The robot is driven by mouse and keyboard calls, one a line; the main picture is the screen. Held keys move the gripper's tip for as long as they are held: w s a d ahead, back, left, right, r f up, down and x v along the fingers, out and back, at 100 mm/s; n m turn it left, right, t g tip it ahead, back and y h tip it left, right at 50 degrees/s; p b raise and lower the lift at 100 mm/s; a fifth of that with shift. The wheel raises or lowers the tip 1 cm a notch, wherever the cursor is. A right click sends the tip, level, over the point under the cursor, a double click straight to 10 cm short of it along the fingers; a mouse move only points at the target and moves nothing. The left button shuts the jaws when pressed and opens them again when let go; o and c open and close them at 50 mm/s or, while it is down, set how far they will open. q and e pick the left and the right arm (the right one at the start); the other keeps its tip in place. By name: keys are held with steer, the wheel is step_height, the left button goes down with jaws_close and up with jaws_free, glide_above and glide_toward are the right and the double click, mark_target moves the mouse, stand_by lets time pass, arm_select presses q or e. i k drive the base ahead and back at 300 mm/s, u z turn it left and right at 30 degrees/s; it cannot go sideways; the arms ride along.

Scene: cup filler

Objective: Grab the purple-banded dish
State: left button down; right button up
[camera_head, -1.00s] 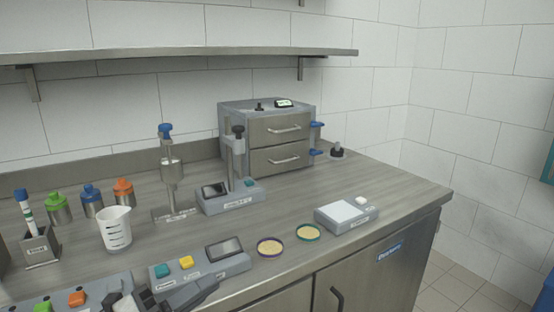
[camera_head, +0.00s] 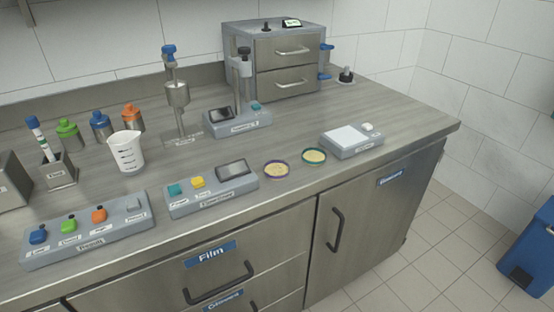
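The purple-banded dish (camera_head: 276,170) is a small round shallow dish with a yellowish inside. It lies flat on the counter near the front edge, just right of a grey control box with a dark screen. A similar green-banded dish (camera_head: 314,157) lies close to its right, apart from it. Neither of my grippers shows in the current view, so nothing is seen holding or touching the dish.
The control box (camera_head: 212,188) stands left of the dish and a white-topped scale (camera_head: 351,139) to the right. Behind are a dispenser stand (camera_head: 239,94) and a drawer cabinet (camera_head: 278,61). A beaker (camera_head: 126,152) is further left. Counter behind the dishes is clear.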

mark_target(276, 170)
steer(key=k, duration=0.3)
steer(key=z, duration=1.1)
steer(key=i, duration=0.7)
steer(key=u, duration=2.6)
